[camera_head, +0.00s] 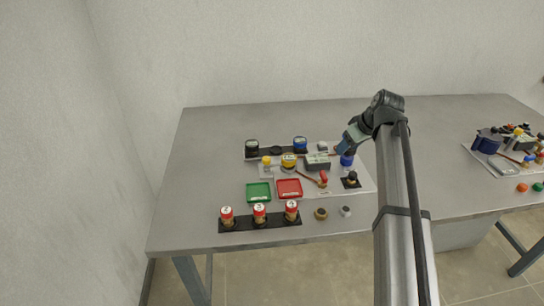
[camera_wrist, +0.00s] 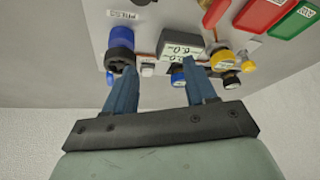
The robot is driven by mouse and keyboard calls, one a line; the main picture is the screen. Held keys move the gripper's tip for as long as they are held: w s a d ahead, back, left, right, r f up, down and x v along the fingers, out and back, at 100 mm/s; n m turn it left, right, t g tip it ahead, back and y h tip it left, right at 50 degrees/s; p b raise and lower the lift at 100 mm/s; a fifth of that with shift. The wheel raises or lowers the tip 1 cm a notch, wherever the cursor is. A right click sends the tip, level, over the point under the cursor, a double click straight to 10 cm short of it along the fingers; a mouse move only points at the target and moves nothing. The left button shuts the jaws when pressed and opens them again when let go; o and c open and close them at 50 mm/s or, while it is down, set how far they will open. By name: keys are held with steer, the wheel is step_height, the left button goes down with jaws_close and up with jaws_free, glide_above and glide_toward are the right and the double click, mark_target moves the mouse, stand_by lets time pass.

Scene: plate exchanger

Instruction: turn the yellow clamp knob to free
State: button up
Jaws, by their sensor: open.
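A round yellow knob (camera_head: 289,158) with a pale label on top is at the middle of the workstation, left of the grey display box (camera_head: 317,161). It also shows in the wrist view (camera_wrist: 222,61), right of my fingers. A smaller yellow-topped piece (camera_head: 267,161) stands to its left; I cannot tell for sure which one is the clamp knob. My gripper (camera_head: 341,151) is open and empty, above the right part of the workstation and well apart from both. In the wrist view its two blue fingers (camera_wrist: 159,66) are spread, with the display box (camera_wrist: 180,42) beyond them.
A blue cylinder with a black top (camera_wrist: 120,45) is close to my left finger in the wrist view. A red-ended lever (camera_head: 323,179), a green tray (camera_head: 258,193) and a red tray (camera_head: 289,188) lie nearer the front. The table's left side is clear.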

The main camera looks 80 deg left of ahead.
mark_target(267, 158)
steer(key=s+a+r+n+g+h, duration=0.1)
steer(key=s+a+r+n, duration=0.15)
steer(key=s, duration=0.75)
steer(key=s+a+r+n+h, duration=0.1)
steer(key=s+r+n, duration=0.15)
steer(key=s, duration=0.85)
steer(key=shift+m, duration=0.5)
steer(key=x, duration=1.3)
steer(key=shift+s+a+f, duration=0.1)
steer(key=shift+a, duration=0.05)
steer(key=c, duration=1)
steer(key=shift+y, duration=0.3)
steer(key=shift+c, duration=0.2)
